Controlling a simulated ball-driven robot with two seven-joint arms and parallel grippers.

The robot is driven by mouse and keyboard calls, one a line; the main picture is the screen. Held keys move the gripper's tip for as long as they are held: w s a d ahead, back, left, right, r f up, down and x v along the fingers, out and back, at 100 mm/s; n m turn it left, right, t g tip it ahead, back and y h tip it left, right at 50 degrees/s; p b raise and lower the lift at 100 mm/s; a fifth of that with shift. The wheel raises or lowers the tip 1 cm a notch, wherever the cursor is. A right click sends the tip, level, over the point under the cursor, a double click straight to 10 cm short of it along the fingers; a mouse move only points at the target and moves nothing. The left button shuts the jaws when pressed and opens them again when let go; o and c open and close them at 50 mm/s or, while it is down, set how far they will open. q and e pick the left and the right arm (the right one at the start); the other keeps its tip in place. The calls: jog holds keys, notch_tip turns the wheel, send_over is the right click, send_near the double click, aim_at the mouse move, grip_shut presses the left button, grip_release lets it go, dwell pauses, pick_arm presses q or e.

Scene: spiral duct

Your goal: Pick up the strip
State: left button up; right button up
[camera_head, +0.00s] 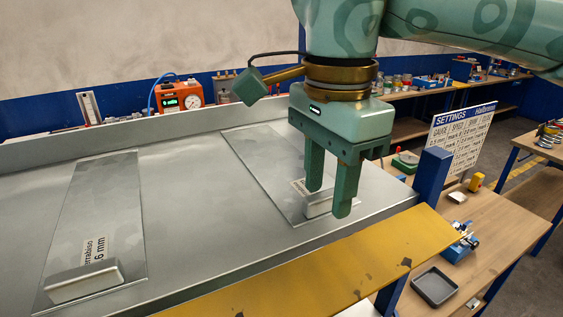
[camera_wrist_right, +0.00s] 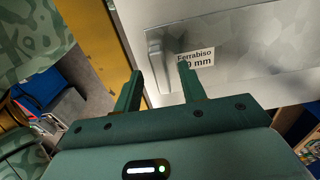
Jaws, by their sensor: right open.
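Two flat metal strips lie on the grey metal table: a left strip (camera_head: 105,205) and a right strip (camera_head: 263,165). Each has a white label and a raised metal block at its near end. My right gripper (camera_head: 328,203) points down, open, over the near end of the right strip. Its fingers partly hide that strip's block (camera_head: 318,208) and label. In the right wrist view the block (camera_wrist_right: 157,60) shows between the open fingers (camera_wrist_right: 160,72), next to the "Ferrabiso" label (camera_wrist_right: 195,58). Contact cannot be told. My left gripper is not in view.
The table (camera_head: 190,200) has a raised back edge, and a yellow beam (camera_head: 330,262) runs along its front. A blue post (camera_head: 432,175) stands at the right corner beside a settings sign (camera_head: 460,138). An orange device (camera_head: 180,97) stands behind. The table between the strips is clear.

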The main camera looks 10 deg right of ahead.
jog(key=shift+w+f, duration=0.1)
jog(key=shift+f, duration=0.35)
grip_shut()
jog(key=shift+r, duration=0.15)
